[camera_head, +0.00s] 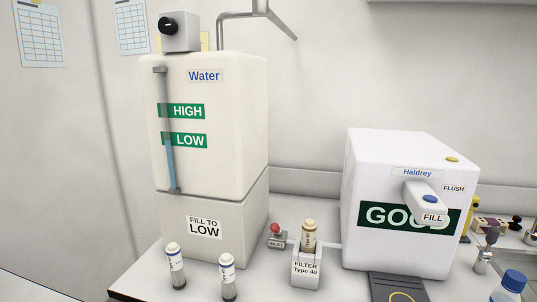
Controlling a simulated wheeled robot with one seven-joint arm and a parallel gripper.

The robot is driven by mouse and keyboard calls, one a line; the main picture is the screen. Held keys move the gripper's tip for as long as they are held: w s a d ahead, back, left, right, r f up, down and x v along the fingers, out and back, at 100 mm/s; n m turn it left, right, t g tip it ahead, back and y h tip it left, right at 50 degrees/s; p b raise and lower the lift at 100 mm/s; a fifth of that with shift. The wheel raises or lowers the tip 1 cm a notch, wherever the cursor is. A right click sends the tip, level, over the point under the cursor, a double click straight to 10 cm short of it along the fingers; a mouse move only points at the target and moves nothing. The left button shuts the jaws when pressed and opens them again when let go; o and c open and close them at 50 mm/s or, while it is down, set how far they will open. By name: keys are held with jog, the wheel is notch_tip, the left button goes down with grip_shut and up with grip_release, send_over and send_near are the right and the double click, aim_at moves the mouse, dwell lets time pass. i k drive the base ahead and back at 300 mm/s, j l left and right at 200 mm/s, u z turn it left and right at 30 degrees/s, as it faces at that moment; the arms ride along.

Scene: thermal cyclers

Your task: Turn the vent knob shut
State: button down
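A round black knob (168,24) sits on the front of a grey box (182,40) on top of the white water tank (230,100). A small white mark shows on the knob. No vent label is legible, so I cannot be sure that this is the vent knob, nor tell whether it is open or shut. A red knob (275,229) stands on a small labelled block at the tank's lower right. The tank's sight tube shows blue liquid (171,165) up to about the LOW label. My gripper is not in view.
A filter holder (306,272) with a tan cartridge stands right of the tank. Two capped cartridges (176,265) (228,277) stand before it. A white Haldrey dispenser (360,175) is at right, with bottles beyond. A grey pipe (236,15) rises behind the tank.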

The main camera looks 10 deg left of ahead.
aim_at(168, 26)
jog(key=u, duration=1.25)
